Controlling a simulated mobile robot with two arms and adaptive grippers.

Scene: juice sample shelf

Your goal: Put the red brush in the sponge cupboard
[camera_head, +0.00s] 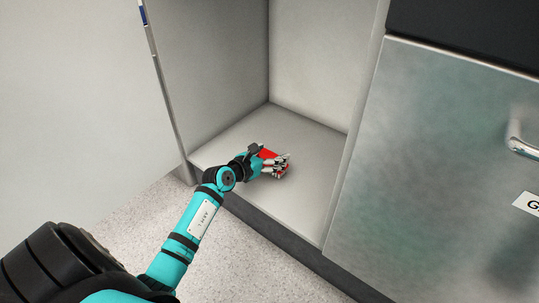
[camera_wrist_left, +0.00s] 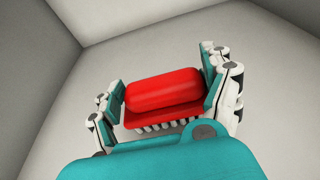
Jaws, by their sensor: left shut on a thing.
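The red brush (camera_wrist_left: 165,90) is between the fingers of my left gripper (camera_wrist_left: 168,100) in the left wrist view, with its pale bristles pointing down. In the head view the left gripper (camera_head: 277,167) is inside the open cupboard (camera_head: 300,193), over its floor, and shut on the brush. Only a small part of the red brush (camera_head: 267,154) shows there, the rest being hidden by the gripper. I cannot tell whether the bristles touch the cupboard floor. My right gripper is not in view.
The cupboard is otherwise empty, with bare floor around the gripper. An open door (camera_head: 75,90) stands at the left. A closed metal front with a handle (camera_head: 522,148) and a partly seen label (camera_head: 528,204) is at the right. Speckled floor (camera_head: 150,215) lies in front.

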